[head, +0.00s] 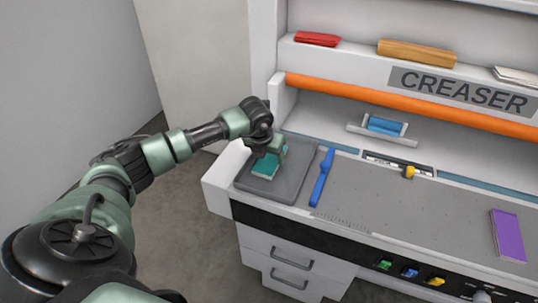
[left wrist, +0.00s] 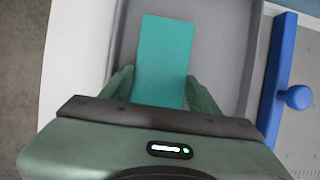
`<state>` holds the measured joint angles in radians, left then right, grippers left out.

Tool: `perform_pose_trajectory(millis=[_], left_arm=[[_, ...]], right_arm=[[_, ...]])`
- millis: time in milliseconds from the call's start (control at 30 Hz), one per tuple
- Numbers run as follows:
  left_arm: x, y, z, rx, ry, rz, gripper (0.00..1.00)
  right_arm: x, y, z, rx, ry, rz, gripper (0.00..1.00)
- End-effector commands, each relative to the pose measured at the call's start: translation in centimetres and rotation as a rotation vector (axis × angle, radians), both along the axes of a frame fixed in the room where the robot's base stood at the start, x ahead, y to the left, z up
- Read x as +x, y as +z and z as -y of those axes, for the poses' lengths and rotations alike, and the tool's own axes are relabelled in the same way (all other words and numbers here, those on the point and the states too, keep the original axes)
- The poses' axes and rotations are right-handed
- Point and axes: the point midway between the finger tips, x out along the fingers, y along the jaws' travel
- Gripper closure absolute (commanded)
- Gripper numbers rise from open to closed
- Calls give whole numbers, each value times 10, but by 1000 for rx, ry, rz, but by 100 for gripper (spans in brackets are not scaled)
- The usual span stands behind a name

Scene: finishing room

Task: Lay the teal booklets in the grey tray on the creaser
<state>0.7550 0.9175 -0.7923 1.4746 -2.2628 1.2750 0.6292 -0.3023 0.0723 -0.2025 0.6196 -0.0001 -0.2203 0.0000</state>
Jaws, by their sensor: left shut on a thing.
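A teal booklet (head: 267,168) is at the grey tray (head: 298,178) on the left end of the creaser (head: 420,215). My left gripper (head: 277,149) is shut on this booklet. In the left wrist view the booklet (left wrist: 165,55) lies between the two green fingers (left wrist: 160,95), with the tray's floor (left wrist: 222,50) around it. I cannot tell whether the booklet touches the tray floor. No other teal booklet shows clearly. My right gripper is not in view.
A blue handle (head: 322,177) lies just right of the tray. A purple booklet (head: 508,235) lies at the far right of the bed. An orange bar (head: 410,104) crosses above, with a blue item in a small holder (head: 384,125) below it.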

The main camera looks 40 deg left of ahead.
Motion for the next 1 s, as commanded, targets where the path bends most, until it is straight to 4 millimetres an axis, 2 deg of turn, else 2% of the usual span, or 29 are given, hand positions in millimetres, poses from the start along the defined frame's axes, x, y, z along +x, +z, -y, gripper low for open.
perform_pose_trajectory(millis=[267,300,367,400,667,767,833,1000], left_arm=[[0,-4,0,-1,0,1,91],[0,-4,0,0,0,0,36],[0,-3,0,0,0,0,19],[0,-3,0,0,0,0,17],[0,-3,0,0,0,0,17],[0,2,0,0,0,0,17],[-1,6,0,0,0,3,17],[-13,34,3,2,-1,5,17]], right_arm=[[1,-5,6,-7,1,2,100],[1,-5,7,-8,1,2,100],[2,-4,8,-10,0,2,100],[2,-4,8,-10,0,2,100],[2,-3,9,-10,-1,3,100],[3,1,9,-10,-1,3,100],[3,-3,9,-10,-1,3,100],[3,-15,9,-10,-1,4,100]])
